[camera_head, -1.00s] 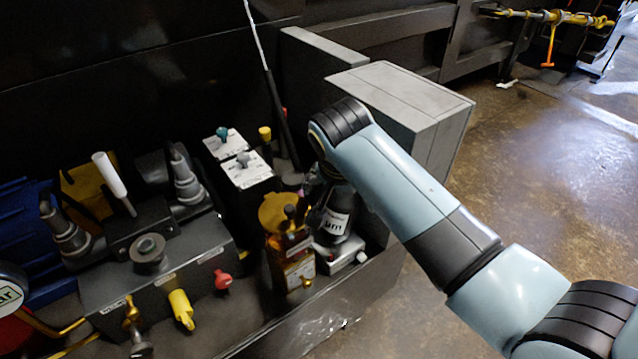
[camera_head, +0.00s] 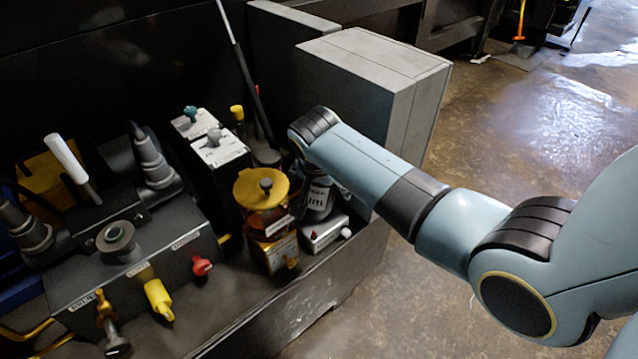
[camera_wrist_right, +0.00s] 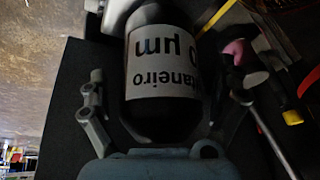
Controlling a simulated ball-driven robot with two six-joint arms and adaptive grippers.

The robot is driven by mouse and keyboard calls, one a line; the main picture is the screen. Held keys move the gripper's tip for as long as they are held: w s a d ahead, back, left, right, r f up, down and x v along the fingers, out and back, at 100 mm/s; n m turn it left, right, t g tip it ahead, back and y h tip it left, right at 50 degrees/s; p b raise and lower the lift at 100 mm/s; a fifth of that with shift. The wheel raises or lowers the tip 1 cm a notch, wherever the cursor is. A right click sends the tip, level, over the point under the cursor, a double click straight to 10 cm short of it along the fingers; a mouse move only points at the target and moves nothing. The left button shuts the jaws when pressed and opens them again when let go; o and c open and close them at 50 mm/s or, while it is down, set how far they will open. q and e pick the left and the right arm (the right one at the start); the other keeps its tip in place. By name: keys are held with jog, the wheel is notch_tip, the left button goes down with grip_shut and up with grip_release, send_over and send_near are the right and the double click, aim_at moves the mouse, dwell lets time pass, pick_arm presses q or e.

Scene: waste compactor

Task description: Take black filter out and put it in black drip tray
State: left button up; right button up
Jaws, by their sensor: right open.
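The black filter (camera_head: 318,196) is a dark cylinder with a white label, upright over a small light-grey block (camera_head: 322,232) in the head view. It also shows large in the right wrist view (camera_wrist_right: 160,110), its label upside down. My right gripper (camera_wrist_right: 165,85) is open, with one finger on each side of the filter; contact cannot be told. In the head view the right wrist hides the filter's upper part. My left gripper is not in view. A dark tray-like base (camera_head: 300,310) runs under the equipment; whether it is the black drip tray is unclear.
An amber bowl with a yellow lid (camera_head: 262,190) stands close left of the filter. A large grey box (camera_head: 370,75) stands behind my right wrist. A dark valve block (camera_head: 130,260) with a yellow knob (camera_head: 158,298) and red knob (camera_head: 202,265) fills the left. Open floor lies right.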

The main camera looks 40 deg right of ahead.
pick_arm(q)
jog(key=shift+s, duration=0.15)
pick_arm(e)
jog(key=c, duration=1.7)
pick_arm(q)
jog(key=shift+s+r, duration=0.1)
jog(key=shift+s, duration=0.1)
pick_arm(e)
jog(key=shift+r, duration=0.1)
pick_arm(q)
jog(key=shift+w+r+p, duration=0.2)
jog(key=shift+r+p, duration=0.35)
jog(key=shift+p, duration=0.05)
pick_arm(e)
jog(key=shift+r, duration=0.35)
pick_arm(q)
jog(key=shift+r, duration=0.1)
pick_arm(e)
jog(key=shift+r, duration=0.1)
